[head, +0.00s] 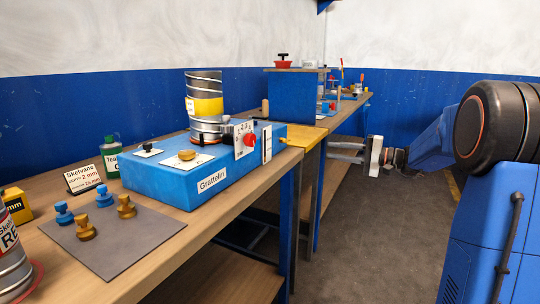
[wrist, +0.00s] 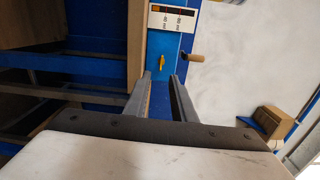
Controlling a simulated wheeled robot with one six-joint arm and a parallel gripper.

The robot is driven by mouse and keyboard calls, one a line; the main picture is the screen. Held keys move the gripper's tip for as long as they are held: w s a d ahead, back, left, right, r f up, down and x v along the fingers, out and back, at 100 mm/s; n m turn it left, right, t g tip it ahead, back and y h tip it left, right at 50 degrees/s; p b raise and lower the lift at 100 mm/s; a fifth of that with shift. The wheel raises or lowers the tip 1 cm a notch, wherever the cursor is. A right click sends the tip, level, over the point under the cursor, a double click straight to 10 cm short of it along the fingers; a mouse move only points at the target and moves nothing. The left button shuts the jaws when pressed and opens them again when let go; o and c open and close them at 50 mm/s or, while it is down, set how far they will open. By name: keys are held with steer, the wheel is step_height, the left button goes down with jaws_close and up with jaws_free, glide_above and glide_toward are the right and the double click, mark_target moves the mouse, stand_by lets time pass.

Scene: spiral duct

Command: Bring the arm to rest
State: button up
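My gripper (head: 332,151) is held out over the aisle at the right of the benches in the head view, pointing left toward the blue machine's end. In the wrist view its two grey fingers (wrist: 163,79) stand apart with nothing between them. Beyond the tips there is a blue panel with a yellow knob (wrist: 162,63) and a white scale (wrist: 173,19); the gap to it is hard to judge. My arm (head: 430,140) reaches out from the right side of the head view.
The blue Grattelin machine (head: 150,184) on the wooden bench carries a metal duct (head: 204,82) with a yellow band. A grey mat (head: 112,248) holds several blue and brown knobs. A second bench (head: 340,115) stands farther back. The grey floor (head: 380,230) between the bench and my body is clear.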

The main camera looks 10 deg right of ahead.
steer(key=s+a+f+n+g+h, duration=0.2)
steer(key=s+a+f+g, duration=0.15)
steer(key=s+a, duration=0.55)
steer(key=s+a+f+n+g+h, duration=0.25)
steer(key=s+a+f, duration=0.2)
steer(key=s, duration=0.85)
steer(key=s+d+f+n+h, duration=0.1)
steer(key=s+d+f+h, duration=0.1)
steer(key=s, duration=0.5)
steer(key=s+d+f+n+h, duration=0.1)
steer(key=s+f+h, duration=0.3)
steer(key=s, duration=0.4)
steer(key=s+d+f+n+h, duration=0.1)
steer(key=s+d+f+h, duration=0.2)
steer(key=s, duration=0.4)
steer(key=shift+s+d+f+h, duration=0.25)
steer(key=shift+f+h, duration=0.2)
steer(key=shift+f, duration=0.3)
steer(key=shift+o, duration=0.4)
